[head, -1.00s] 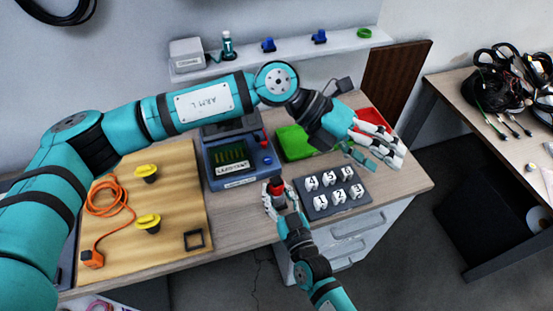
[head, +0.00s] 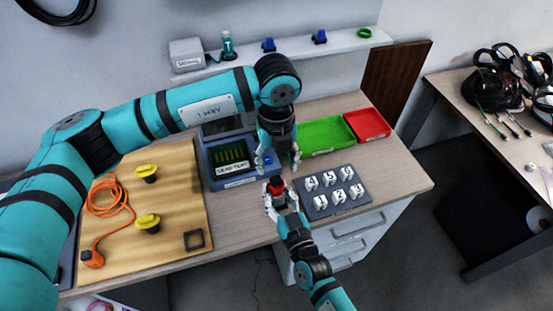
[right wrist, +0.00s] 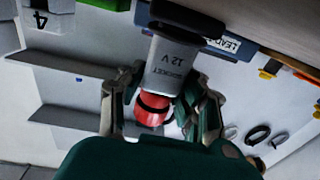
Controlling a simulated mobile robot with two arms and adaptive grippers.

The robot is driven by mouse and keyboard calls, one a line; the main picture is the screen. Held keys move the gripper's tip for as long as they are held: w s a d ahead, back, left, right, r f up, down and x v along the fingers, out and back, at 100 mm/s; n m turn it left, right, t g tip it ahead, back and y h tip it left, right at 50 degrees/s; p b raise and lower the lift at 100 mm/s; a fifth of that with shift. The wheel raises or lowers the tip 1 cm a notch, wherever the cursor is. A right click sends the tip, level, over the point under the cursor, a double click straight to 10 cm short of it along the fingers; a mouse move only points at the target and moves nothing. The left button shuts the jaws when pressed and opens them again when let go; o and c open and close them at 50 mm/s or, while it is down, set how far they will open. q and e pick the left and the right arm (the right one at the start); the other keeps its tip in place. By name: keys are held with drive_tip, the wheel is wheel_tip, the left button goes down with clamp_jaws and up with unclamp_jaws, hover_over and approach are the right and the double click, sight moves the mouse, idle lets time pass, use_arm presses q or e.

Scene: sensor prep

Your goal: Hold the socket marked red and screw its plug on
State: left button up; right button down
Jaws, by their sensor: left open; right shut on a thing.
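The socket is a grey body with a red band, lettered "SOCKET 12 V" in the right wrist view (right wrist: 172,68). Its red part (head: 276,184) shows in the head view. My right gripper (head: 277,190) is shut on the socket, holding it in front of the blue tester. A black part sits at the socket's far end in the right wrist view; I cannot tell whether it belongs to it. My left gripper (head: 278,164) is open and empty, pointing down just above and behind the socket. An orange cable (head: 112,192) ends in an orange block (head: 92,258); I cannot identify the plug for certain.
A dark tray of numbered white blocks (head: 336,192) lies to the right. Green (head: 325,138) and red (head: 368,124) trays are behind it. Yellow knobs (head: 147,222) sit on the wooden board (head: 176,185).

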sight(277, 180)
use_arm(q)
drive_tip(key=shift+f, duration=4)
clamp_jaws()
drive_tip(key=m, duration=1.2)
drive_tip(key=shift+m, duration=0.4)
drive_tip(key=m, duration=0.6)
drive_tip(key=shift+m, duration=0.3)
drive_tip(key=m, duration=0.6)
drive_tip(key=shift+s+f+m, duration=0.1)
drive_tip(key=shift+m, duration=0.2)
